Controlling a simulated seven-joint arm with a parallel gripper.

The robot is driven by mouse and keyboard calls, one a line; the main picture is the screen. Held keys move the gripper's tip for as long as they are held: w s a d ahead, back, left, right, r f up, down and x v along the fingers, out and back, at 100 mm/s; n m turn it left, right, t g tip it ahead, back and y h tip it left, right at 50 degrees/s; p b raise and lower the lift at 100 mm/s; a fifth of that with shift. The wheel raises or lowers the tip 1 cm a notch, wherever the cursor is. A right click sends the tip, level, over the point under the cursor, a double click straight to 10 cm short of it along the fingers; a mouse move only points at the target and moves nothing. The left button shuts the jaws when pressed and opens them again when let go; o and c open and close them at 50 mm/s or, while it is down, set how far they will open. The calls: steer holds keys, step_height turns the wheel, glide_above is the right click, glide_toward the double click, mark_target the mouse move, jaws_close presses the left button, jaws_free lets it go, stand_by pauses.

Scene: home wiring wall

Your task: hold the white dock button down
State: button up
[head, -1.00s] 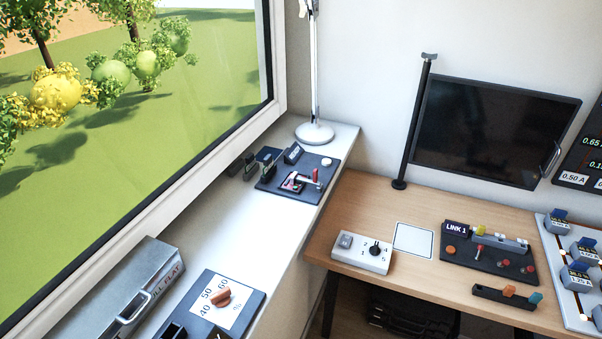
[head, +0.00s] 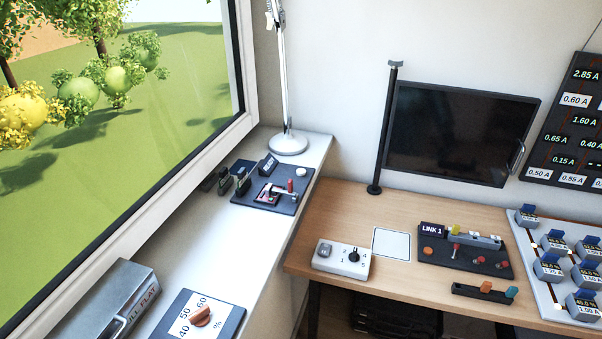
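A small round white button (head: 301,171) sits at the far right corner of a dark panel (head: 242,201) on the white windowsill. It is the only round white button I can make out, and I can read no dock label on it. The panel also carries a lever with a red grip (head: 290,186), standing in front of the button, and a small tilted display (head: 268,165). Nothing is touching the button. How far it is pressed is too small to tell. My gripper is not in view.
A lamp base (head: 288,144) stands behind the panel, and black clips (head: 225,181) lie at its left. A grey case (head: 112,300) and dial plate (head: 222,316) occupy the near sill. The desk holds a white dial box (head: 342,259) and LINK 1 panel (head: 465,250). The middle sill is clear.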

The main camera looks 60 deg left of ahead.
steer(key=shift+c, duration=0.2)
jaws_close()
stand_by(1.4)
